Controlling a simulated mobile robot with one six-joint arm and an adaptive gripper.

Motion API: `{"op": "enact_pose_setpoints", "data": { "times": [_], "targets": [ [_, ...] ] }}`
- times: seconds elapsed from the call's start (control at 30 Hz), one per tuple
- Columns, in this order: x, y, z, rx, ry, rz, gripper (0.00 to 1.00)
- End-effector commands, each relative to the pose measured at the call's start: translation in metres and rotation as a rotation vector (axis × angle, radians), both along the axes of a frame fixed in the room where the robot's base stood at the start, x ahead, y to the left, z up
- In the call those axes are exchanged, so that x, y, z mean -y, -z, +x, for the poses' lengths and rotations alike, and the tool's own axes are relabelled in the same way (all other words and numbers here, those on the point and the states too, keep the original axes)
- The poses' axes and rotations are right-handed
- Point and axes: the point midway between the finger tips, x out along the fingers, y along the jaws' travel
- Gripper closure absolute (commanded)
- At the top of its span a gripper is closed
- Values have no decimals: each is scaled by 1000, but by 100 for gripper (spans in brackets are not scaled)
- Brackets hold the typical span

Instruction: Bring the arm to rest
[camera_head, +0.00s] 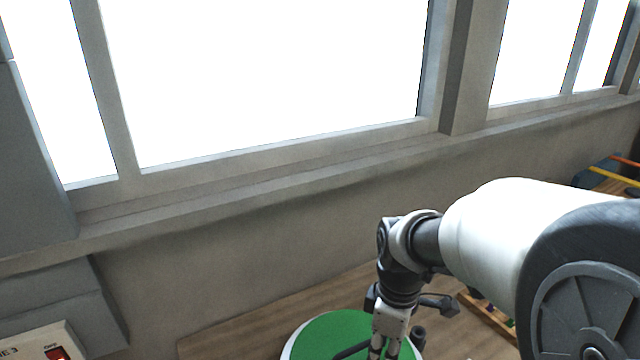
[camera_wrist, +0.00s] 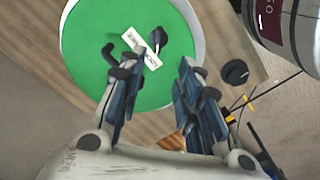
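My arm reaches in from the right in the head view, with the wrist bent down. My gripper (camera_wrist: 152,100) points down over a round green surface with a white rim (camera_wrist: 72,62); the same green disc (camera_head: 335,328) shows at the bottom of the head view. In the wrist view the two fingers stand apart with nothing between them. A white label (camera_wrist: 140,48) and a small dark tool-like item (camera_wrist: 157,38) lie on the green disc beyond the fingertips. The fingertips are only partly seen in the head view.
A wooden bench top (camera_head: 235,338) runs along a grey wall below bright windows (camera_head: 270,70). A black knob-like piece (camera_wrist: 235,72) and a dark red and grey cylinder (camera_wrist: 290,25) are right of the disc. A box with a red switch (camera_head: 45,345) stands at lower left.

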Motion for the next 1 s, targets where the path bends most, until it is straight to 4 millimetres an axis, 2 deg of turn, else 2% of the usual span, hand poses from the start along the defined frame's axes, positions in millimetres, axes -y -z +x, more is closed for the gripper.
{"op": "enact_pose_setpoints", "data": {
  "times": [0.2, 0.43, 0.6, 0.7, 0.83, 1.0],
  "targets": [
    [1, -50, -40, 110, 283, 23, 68],
    [1, -85, -92, 223, 618, 86, 68],
    [2, -96, -128, 291, 848, 153, 68],
    [2, -98, -143, 320, 952, 188, 68],
    [2, -98, -155, 339, 1036, 220, 68],
    [2, -98, -158, 345, 1067, 231, 68]
  ]
}}
